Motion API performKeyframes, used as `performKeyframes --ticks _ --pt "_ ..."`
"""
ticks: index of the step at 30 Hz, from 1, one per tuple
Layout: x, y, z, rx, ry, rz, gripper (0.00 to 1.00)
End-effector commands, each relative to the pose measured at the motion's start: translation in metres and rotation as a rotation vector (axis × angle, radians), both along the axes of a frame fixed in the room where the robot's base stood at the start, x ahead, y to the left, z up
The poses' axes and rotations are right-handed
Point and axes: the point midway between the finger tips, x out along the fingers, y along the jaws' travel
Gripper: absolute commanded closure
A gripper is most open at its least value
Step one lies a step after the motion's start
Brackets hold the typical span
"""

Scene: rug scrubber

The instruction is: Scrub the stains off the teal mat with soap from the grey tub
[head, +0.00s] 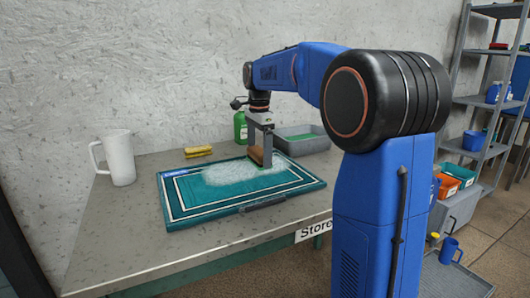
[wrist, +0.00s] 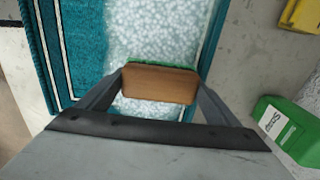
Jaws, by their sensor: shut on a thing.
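The teal mat (head: 190,207) with white border lines lies on the table, and it also shows in the wrist view (wrist: 75,50). White soap foam (head: 225,173) covers a broad patch across its middle and far part. My gripper (head: 262,150) is shut on a wooden-backed brush (wrist: 160,83) with a green edge below. The brush is over the foam at the mat's far side; its underside is hidden. The grey tub (head: 310,146) stands behind the mat to the right, with a greenish inside, partly hidden by my arm. No stains can be made out beneath the foam.
A white pitcher (head: 118,158) stands at the table's left. A yellow sponge-like block (head: 198,152) and a green bottle (head: 240,128) stand behind the mat. A dark handle-like bar (head: 263,204) lies at the mat's front edge. The table's front left is clear.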

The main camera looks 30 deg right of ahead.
Motion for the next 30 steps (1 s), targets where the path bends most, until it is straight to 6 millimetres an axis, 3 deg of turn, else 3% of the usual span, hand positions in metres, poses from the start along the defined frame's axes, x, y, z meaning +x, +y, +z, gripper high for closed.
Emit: performKeyframes --ticks 6,18,30 --pt "0.000 0.002 -0.004 0.003 0.006 -0.001 0.43" --pt "0.000 -0.033 -0.004 0.002 0.009 -0.004 0.43" --pt "0.000 -0.052 -0.002 0.001 0.009 -0.004 0.43"
